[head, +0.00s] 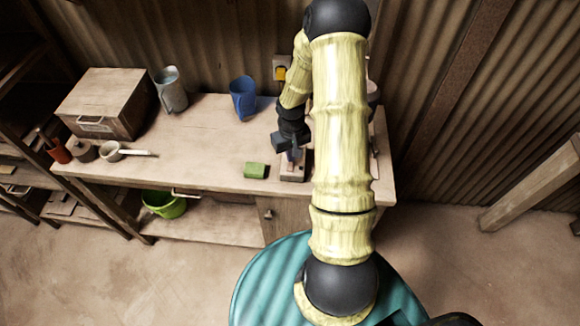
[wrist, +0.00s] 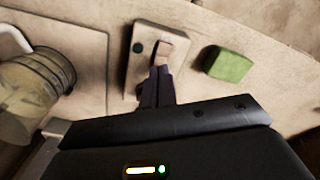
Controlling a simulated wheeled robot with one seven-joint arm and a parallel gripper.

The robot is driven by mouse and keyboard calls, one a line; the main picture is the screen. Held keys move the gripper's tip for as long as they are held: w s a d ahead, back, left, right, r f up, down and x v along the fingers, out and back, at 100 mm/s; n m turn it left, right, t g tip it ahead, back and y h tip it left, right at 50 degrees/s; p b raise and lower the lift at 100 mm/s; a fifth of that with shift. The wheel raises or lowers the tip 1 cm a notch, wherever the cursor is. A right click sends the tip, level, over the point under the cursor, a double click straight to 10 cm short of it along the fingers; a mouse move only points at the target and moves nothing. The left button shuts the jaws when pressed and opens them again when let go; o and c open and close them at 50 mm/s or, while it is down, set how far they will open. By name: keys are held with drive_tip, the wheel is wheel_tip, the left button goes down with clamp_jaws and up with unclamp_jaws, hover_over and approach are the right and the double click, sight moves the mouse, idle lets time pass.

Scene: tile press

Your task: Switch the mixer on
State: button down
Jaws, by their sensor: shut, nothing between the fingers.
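A small pale switch box (wrist: 145,70) with a dark round knob (wrist: 137,47) lies on the bench in the wrist view. A brownish piece on it, perhaps a lever, shows at my fingertips. The box (head: 292,178) also shows in the head view, below my gripper (head: 293,156). My gripper (wrist: 160,68) is shut and empty, its fingertips over the box; I cannot tell whether they touch it. A banded round vessel (wrist: 35,85) stands left in the wrist view; I cannot tell if it is the mixer. My arm hides much of the bench's right end in the head view.
A green block (wrist: 229,64) lies right of the box. The bench (head: 210,150) also bears a blue jug (head: 243,98), a grey jug (head: 171,90), a wooden box (head: 105,100) and small pots. A yellow wall fitting (head: 281,73) is behind. The bench's middle is clear.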

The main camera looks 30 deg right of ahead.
drive_tip(key=shift+f+b, duration=0.75)
drive_tip(key=shift+f, duration=0.2)
idle(1.0)
drive_tip(key=shift+r, duration=0.1)
drive_tip(key=shift+r+p, duration=2.95)
drive_tip(key=shift+r, duration=0.5)
drive_tip(key=s+a+r+t, duration=0.1)
drive_tip(key=s+a+r, duration=0.5)
drive_tip(key=a+r, duration=0.1)
drive_tip(key=s+a+r+t+b, duration=0.1)
drive_tip(key=s+a+r, duration=0.5)
drive_tip(key=r, duration=0.4)
drive_tip(key=shift+s+a+r+n+t, duration=0.3)
drive_tip(key=shift+a+n, duration=0.05)
drive_tip(key=shift+n, duration=0.05)
